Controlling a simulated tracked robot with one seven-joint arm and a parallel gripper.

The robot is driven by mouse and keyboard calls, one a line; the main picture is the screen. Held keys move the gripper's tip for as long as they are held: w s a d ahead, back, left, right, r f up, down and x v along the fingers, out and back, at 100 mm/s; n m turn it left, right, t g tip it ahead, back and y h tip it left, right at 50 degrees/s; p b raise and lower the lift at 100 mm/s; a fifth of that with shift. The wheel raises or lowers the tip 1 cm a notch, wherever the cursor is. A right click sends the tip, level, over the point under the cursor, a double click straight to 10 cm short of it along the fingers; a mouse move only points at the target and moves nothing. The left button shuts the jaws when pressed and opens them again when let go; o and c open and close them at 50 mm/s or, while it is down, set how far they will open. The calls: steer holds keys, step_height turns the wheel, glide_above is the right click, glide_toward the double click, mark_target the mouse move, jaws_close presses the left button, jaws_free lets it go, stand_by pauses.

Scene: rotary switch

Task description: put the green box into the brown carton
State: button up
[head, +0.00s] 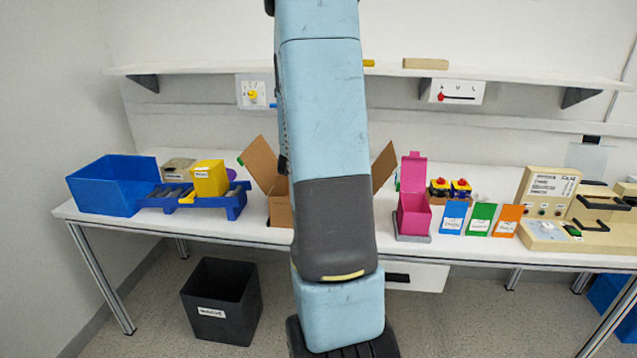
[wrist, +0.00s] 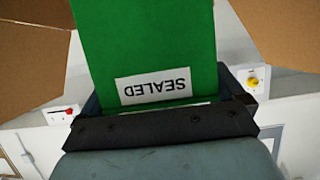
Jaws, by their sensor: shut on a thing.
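The green box (wrist: 145,40) fills the middle of the wrist view, with a white label reading SEALED upside down. My gripper (wrist: 165,108) is shut on it; the far end of the box runs out of the frame. The brown carton (head: 279,210) stands on the table in the head view, its flaps open and its middle hidden by my arm. Its flaps also show in the wrist view, left (wrist: 28,60) and right (wrist: 285,35) of the green box. The gripper and green box are hidden in the head view. I cannot tell how deep the box is relative to the carton.
Left of the carton are a yellow box (head: 209,178) on a blue roller stand (head: 236,203) and a blue bin (head: 103,190). Right of it are a pink open box (head: 413,212) and several coloured cards. A shelf (head: 520,78) runs behind, above the table.

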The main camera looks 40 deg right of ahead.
steer(key=d+f, duration=0.1)
steer(key=f, duration=0.1)
steer(key=d+f, duration=0.3)
steer(key=shift+w+d+f, duration=0.25)
steer(key=shift+d+f, duration=0.1)
steer(key=shift+f, duration=1.5)
steer(key=shift+f, duration=0.6)
steer(key=o, duration=1)
steer(key=shift+c, duration=0.2)
steer(key=shift+r, duration=0.15)
